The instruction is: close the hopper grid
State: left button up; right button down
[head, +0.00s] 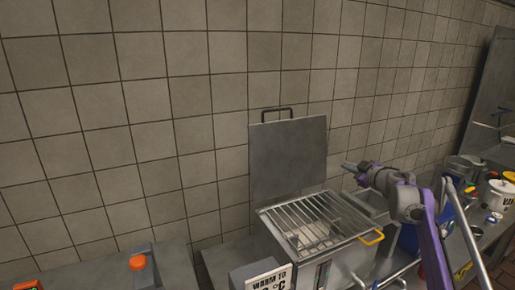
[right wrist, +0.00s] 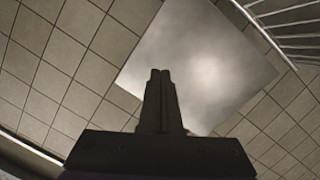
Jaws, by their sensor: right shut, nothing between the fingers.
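The hopper (head: 290,262) is a grey metal box. Its grid (head: 312,222) of parallel bars lies across the top, apparently flat, with a yellow handle (head: 372,238) at its right front corner. Bars, apparently of the grid (right wrist: 290,22), show at the upper right of the right wrist view. A flat grey lid (head: 288,160) stands upright behind the grid. It also fills the middle of the right wrist view (right wrist: 205,60). My right gripper (head: 347,165) is shut and empty, right of the lid and above the grid's far right side. My left gripper is out of view.
A sign (head: 268,281) is on the hopper's front left. An orange button (head: 138,262) sits on a grey unit at the lower left. A white bucket (head: 495,198) and pots stand on the counter at the right. A tiled wall (head: 150,120) closes off the back.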

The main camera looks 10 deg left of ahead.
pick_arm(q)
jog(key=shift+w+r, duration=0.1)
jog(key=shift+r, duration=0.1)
pick_arm(e)
jog(key=w+d+f+m, duration=0.1)
jog(key=f, duration=0.3)
jog(key=w+d+f, duration=0.1)
jog(key=d+f, duration=0.1)
jog(key=f, duration=0.2)
jog(key=w+d+f+m, duration=0.1)
jog(key=f, duration=0.3)
jog(key=shift+d+m+g+y, duration=0.15)
jog(key=shift+m+g+y, duration=0.15)
jog(key=shift+g, duration=0.1)
jog(key=shift+w+d+f, duration=0.15)
jog(key=shift+d+f, duration=0.05)
jog(key=shift+f, duration=0.45)
